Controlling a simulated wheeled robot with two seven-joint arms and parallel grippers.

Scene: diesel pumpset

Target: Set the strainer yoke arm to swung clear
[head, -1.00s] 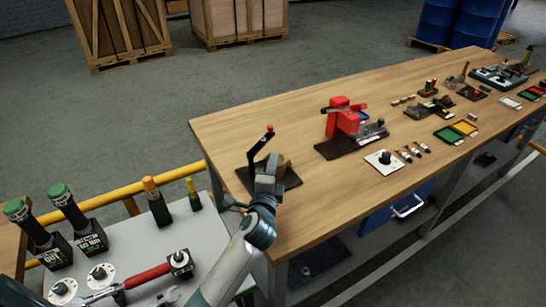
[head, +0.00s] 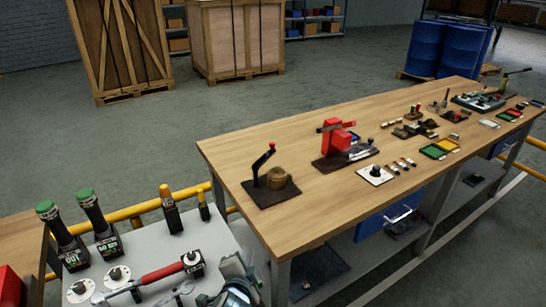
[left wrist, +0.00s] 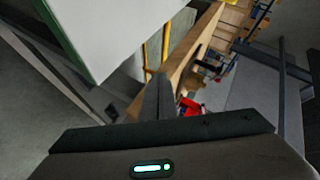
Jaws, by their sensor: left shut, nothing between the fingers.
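The strainer yoke arm (head: 261,164) is a dark bent lever with a red tip, at the near left end of the wooden bench in the head view. It stands raised, leaning right toward its tip. A brown, round strainer body (head: 277,178) sits beside its foot on a dark base plate (head: 271,193). Whether the arm crosses above the body is hard to tell. My left gripper (head: 234,266) is low at the bottom of the head view, apart from the strainer. In the left wrist view its fingers (left wrist: 158,97) are together and empty. My right gripper is out of view.
A red device (head: 336,139) stands farther right on the wooden bench (head: 310,210). A grey side table (head: 150,248) holds green-capped bottles (head: 92,208) and a red-handled tool (head: 162,271). Yellow rails (head: 140,208) run behind it. Bench space around the strainer is clear.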

